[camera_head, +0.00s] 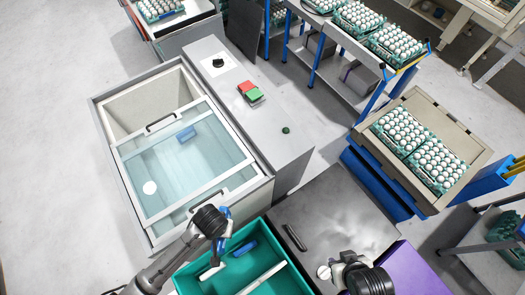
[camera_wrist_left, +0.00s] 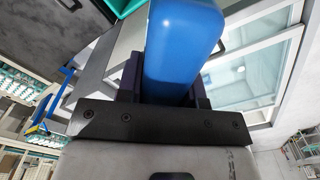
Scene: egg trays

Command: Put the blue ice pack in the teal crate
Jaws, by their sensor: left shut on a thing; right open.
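My left gripper (camera_head: 218,240) is shut on a blue ice pack (camera_wrist_left: 184,45), which stands between its fingers in the left wrist view. In the head view this gripper is over the left part of the teal crate (camera_head: 286,274); whether the held pack touches the crate is hard to tell. Another blue pack (camera_head: 243,248) lies inside the crate. A further blue pack (camera_head: 186,134) shows inside the chest freezer, under its glass. My right gripper (camera_head: 338,268) is open at the bottom, over the dark worktop, its fingertips partly hidden by the wrist.
The chest freezer (camera_head: 262,188) with sliding glass lids stands behind the crate. A dark bar (camera_head: 295,237) lies on the worktop (camera_head: 340,215). Egg trays (camera_head: 437,167) stand at right.

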